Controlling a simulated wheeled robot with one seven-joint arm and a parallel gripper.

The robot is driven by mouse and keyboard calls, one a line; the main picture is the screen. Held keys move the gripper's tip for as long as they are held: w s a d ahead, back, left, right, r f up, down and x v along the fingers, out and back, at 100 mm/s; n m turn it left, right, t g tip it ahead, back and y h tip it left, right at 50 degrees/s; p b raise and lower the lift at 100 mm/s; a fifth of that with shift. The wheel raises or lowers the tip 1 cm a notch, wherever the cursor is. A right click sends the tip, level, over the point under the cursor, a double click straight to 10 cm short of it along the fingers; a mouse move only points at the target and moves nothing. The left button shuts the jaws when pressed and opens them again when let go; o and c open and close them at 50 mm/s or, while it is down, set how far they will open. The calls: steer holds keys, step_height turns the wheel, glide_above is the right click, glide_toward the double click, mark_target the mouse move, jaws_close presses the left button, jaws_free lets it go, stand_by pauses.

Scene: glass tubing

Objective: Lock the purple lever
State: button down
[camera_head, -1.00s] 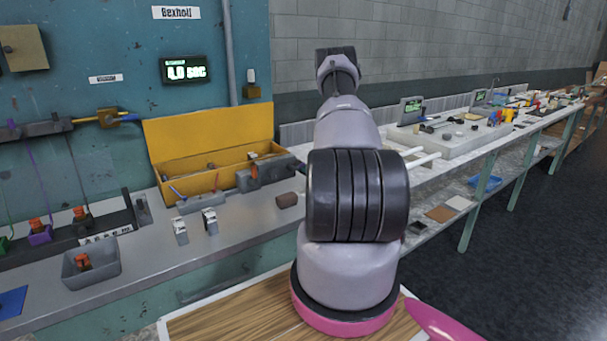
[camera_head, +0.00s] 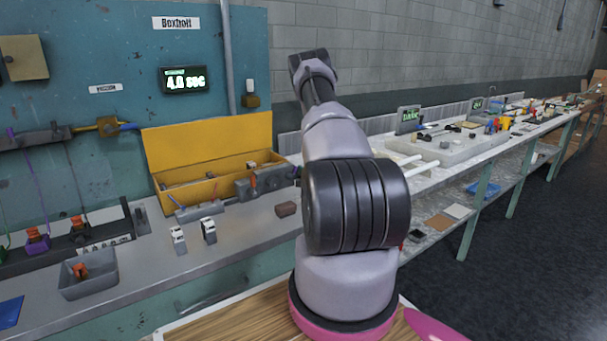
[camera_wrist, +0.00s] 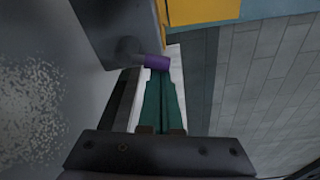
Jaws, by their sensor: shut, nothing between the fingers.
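In the wrist view, a short purple cylinder (camera_wrist: 157,62) sticks out from the lower corner of a dark grey block (camera_wrist: 112,30). It may be the end of the purple lever; its lock state cannot be seen. My gripper (camera_wrist: 160,76) shows there with teal fingers shut and empty. The fingertips are close to the purple end, and touching or apart cannot be told. In the head view the gripper is hidden behind my arm, and I cannot make out the lever there.
A yellow open bin (camera_head: 215,160) stands on the left bench against the teal wall. A long bench (camera_head: 450,160) runs to the right. The floor at right is clear.

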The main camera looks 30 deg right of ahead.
steer(key=shift+a+r+n, duration=0.25)
steer(key=shift+a+n, duration=0.15)
steer(key=shift+n, duration=0.7)
steer(key=shift+a+r, duration=0.1)
steer(key=shift+a, duration=0.15)
